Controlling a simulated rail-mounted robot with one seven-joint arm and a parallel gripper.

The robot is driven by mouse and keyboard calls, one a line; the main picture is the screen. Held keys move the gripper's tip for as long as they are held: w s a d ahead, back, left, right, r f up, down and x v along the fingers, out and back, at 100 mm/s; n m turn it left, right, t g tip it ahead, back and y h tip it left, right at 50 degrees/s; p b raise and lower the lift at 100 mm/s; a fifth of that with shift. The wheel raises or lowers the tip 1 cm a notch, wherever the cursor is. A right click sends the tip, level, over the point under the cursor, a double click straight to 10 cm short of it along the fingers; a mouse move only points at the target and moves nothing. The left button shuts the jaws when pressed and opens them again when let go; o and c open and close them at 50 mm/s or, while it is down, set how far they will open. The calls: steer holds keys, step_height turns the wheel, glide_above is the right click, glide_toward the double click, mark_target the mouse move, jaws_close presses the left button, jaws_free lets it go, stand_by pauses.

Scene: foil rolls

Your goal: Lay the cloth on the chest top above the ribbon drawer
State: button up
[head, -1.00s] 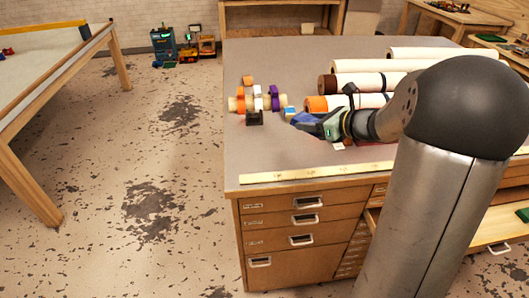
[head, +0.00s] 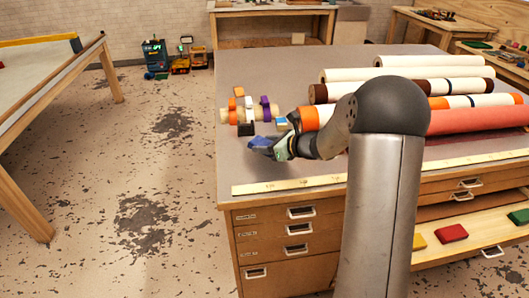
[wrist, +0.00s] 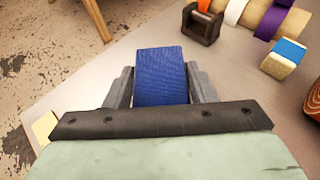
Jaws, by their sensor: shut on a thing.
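The cloth is a folded blue piece (wrist: 162,75) between my fingers in the wrist view; it also shows as a small blue patch in the head view (head: 262,142). My gripper (wrist: 161,88) is shut on it. In the head view my gripper (head: 264,147) is over the front left part of the chest top (head: 290,167), just in front of the ribbon spools. I cannot tell the cloth's height above the top. The wooden chest has a column of shut drawers (head: 290,232) at left and an open drawer (head: 480,240) at right. I cannot read the drawer labels.
A rod of coloured spools (head: 250,108) and a small black holder (head: 246,129) stand just behind my gripper. Large rolls (head: 470,126) lie across the right part of the top. A yellow measuring strip (head: 290,184) runs along the front edge. The front left corner is bare.

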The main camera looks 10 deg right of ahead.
mark_target(264, 159)
steer(key=f, duration=0.2)
steer(key=shift+w+a+f, duration=0.2)
steer(key=shift+a+f, duration=0.1)
steer(key=shift+f, duration=0.5)
steer(key=shift+f, duration=0.1)
steer(key=shift+f, duration=0.15)
steer(key=o, duration=1)
steer(key=shift+c, duration=0.2)
steer(key=shift+r, duration=0.2)
